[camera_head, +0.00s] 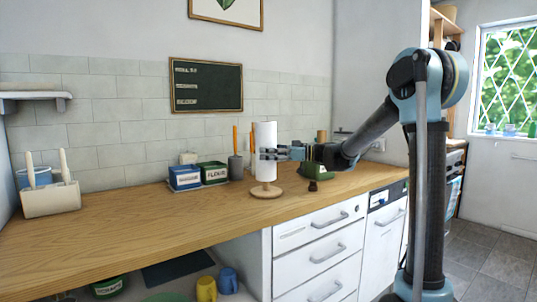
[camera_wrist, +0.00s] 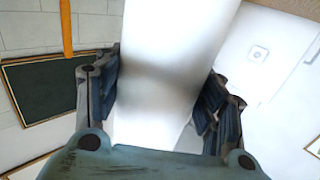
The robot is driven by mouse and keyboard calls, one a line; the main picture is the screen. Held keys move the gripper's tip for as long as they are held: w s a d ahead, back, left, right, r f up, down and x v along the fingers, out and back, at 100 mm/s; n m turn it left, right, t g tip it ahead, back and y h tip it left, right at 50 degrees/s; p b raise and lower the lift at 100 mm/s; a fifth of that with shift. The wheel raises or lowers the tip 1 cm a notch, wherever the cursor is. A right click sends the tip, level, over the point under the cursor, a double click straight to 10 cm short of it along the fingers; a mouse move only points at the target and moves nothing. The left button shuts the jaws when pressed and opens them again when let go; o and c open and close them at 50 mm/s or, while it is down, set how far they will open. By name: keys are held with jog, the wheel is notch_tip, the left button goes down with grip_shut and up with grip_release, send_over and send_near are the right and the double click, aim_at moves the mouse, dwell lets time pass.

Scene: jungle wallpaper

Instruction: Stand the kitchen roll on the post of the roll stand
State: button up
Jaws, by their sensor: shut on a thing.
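The white kitchen roll (camera_head: 265,143) is upright above the round wooden base of the roll stand (camera_head: 267,192) on the counter. A short piece of wood shows between the roll's lower end and the base. The rest of the post is hidden, so I cannot tell for sure that the roll is around it. My gripper (camera_head: 268,154) reaches in from the right and is shut on the roll at about mid-height. In the wrist view the roll (camera_wrist: 165,50) fills the space between the two dark finger pads.
Blue (camera_head: 185,178) and green (camera_head: 214,173) boxes and a grey cup (camera_head: 235,167) stand left of the roll. A dark green object (camera_head: 314,171) and a small dark item (camera_head: 313,186) lie right. A white utensil holder (camera_head: 51,198) is far left. The counter's front left (camera_head: 130,220) is clear.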

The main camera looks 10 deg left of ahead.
jog(key=shift+f, duration=0.65)
jog(key=o, duration=1.2)
jog(key=w+d, duration=0.1)
jog(key=d, duration=1.1)
jog(key=shift+w+r, duration=0.15)
jog(key=shift+r, duration=2.3)
